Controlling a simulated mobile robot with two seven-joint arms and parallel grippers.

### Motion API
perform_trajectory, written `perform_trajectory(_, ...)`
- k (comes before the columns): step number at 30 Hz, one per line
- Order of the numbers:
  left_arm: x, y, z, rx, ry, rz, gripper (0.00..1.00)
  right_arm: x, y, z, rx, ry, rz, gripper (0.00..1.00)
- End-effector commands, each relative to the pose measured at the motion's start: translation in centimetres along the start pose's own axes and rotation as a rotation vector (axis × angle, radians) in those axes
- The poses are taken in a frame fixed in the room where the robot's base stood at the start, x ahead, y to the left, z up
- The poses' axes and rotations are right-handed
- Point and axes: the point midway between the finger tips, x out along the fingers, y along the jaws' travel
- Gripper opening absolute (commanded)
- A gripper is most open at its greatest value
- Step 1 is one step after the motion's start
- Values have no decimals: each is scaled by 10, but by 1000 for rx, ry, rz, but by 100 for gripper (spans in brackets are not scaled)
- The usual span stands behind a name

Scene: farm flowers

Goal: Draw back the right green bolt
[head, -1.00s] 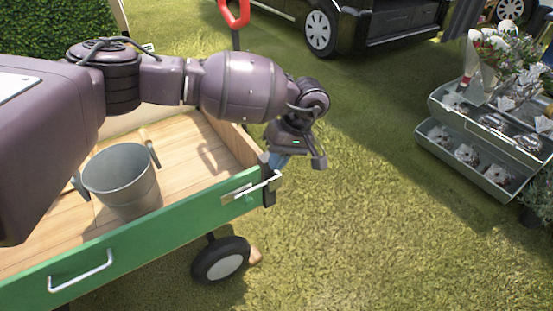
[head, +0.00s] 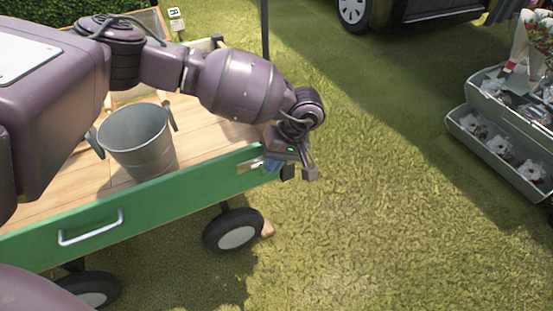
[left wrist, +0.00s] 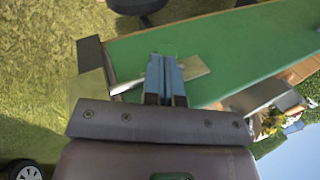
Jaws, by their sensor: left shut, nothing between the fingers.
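The green side board (head: 150,200) of the wooden cart runs along the near side, with the metal bolt (head: 250,166) at its right end. My left gripper (head: 274,163) is at that corner, its blue fingers shut and empty, and it hides part of the bolt. In the left wrist view the closed fingers (left wrist: 164,72) lie across the bolt's pale metal (left wrist: 194,69), against the green board (left wrist: 235,45). I cannot tell whether they touch it. My right gripper is not in view.
A grey bucket (head: 137,143) stands on the cart's wooden bed. A silver handle (head: 90,228) is on the board. A cart wheel (head: 234,231) is below the corner. Tiered flower trays (head: 495,140) stand at the right, and the grass between is open.

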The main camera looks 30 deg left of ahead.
Motion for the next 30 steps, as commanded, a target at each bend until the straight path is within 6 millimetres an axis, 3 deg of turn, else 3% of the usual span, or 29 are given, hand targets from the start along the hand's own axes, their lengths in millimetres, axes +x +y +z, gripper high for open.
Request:
perform_trajectory(6, 0, -2, 0, 0, 1, 0, 0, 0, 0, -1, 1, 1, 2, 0)
perform_trajectory(18, 12, -35, 8, -1, 3, 1, 0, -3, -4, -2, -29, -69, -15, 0)
perform_trajectory(30, 17, -36, 9, 2, -1, -2, 0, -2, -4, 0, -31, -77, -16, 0)
